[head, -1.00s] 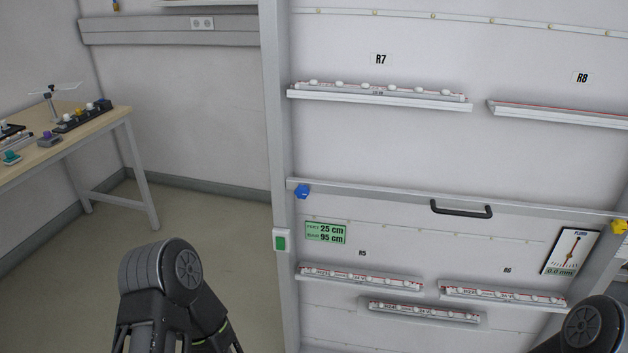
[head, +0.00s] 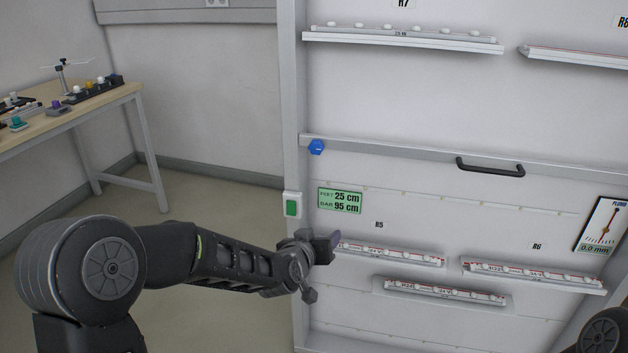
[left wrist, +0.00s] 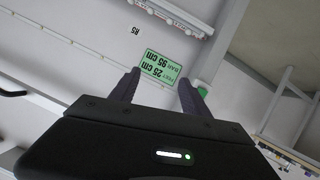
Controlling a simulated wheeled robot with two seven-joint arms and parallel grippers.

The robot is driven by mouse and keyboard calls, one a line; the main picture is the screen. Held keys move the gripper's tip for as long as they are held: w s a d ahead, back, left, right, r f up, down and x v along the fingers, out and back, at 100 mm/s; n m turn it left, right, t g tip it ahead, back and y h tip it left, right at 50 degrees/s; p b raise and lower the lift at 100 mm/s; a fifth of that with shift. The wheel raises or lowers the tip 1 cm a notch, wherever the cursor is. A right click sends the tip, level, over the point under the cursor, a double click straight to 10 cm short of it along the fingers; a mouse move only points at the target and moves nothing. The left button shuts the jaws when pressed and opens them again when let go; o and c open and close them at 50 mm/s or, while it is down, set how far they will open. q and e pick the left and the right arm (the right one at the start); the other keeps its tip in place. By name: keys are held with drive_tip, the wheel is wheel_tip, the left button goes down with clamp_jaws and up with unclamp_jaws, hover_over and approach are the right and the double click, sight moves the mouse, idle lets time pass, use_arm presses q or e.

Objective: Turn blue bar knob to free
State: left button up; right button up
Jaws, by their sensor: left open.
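The blue bar knob (head: 316,147) sits at the left end of the grey horizontal bar (head: 400,151) on the white panel in the head view. My left gripper (head: 326,246) is below the knob, in front of the panel's lower left part, apart from the knob. In the left wrist view its two dark fingers (left wrist: 160,88) are spread and empty, with the green sign between them in the picture. The knob is not clearly seen in the left wrist view. My right gripper is out of view; only a part of my right arm shows at the lower right.
A black handle (head: 490,168) is fixed on the bar. The green sign (head: 340,200) reads 25 cm and 95 cm. A green button box (head: 291,205) is on the left post. Ledges with lamps (head: 390,253) stick out below. A wooden table (head: 70,118) stands at the left.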

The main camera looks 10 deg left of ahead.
sight(315, 148)
use_arm(q)
drive_tip(key=w+a+r+t+b, duration=0.1)
drive_tip(key=a+r+t, duration=0.1)
drive_tip(key=r, duration=0.7)
drive_tip(key=w+a+r+n+t+y+b, duration=0.1)
drive_tip(key=a+r+t+b, duration=0.1)
drive_tip(key=r, duration=0.6)
drive_tip(key=shift+w+a+r+t, duration=0.2)
drive_tip(key=shift+w+r+t, duration=0.1)
drive_tip(key=shift+r, duration=0.05)
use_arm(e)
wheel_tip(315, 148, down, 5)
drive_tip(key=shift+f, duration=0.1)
use_arm(q)
drive_tip(key=w, duration=0.7)
drive_tip(key=shift+w+f, duration=0.1)
drive_tip(key=shift+w, duration=0.3)
drive_tip(key=shift+c, duration=0.3)
clamp_jaws()
